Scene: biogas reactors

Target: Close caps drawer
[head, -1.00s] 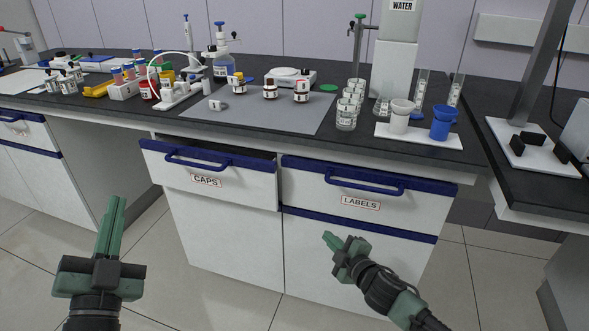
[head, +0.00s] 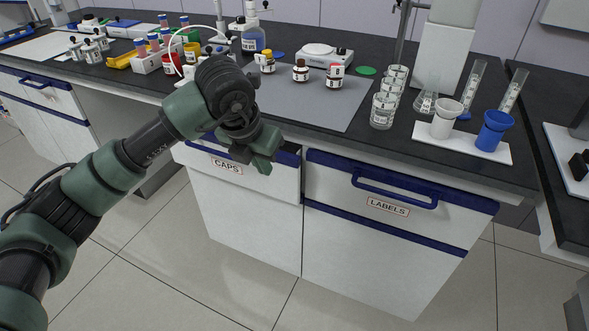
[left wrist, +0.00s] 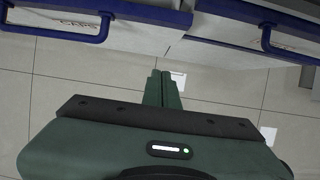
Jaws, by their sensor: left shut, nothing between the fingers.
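The caps drawer (head: 270,183), white with a blue top edge and a "CAPS" label, stands slightly out from the cabinet in the head view. My left arm reaches in from the left and hides most of its blue handle. My left gripper (head: 262,160) is shut and empty, in front of the right part of the drawer's top edge. In the left wrist view the shut fingers (left wrist: 162,82) point toward the cabinet, with the caps drawer's handle (left wrist: 58,30) to the upper left. Contact with the drawer cannot be made out. My right gripper is out of view.
The labels drawer (head: 460,217) to the right looks shut; its blue handle (head: 395,193) sticks out. The dark worktop (head: 365,135) above carries bottles, beakers (head: 382,110) and a white tray with cups. The floor in front is clear.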

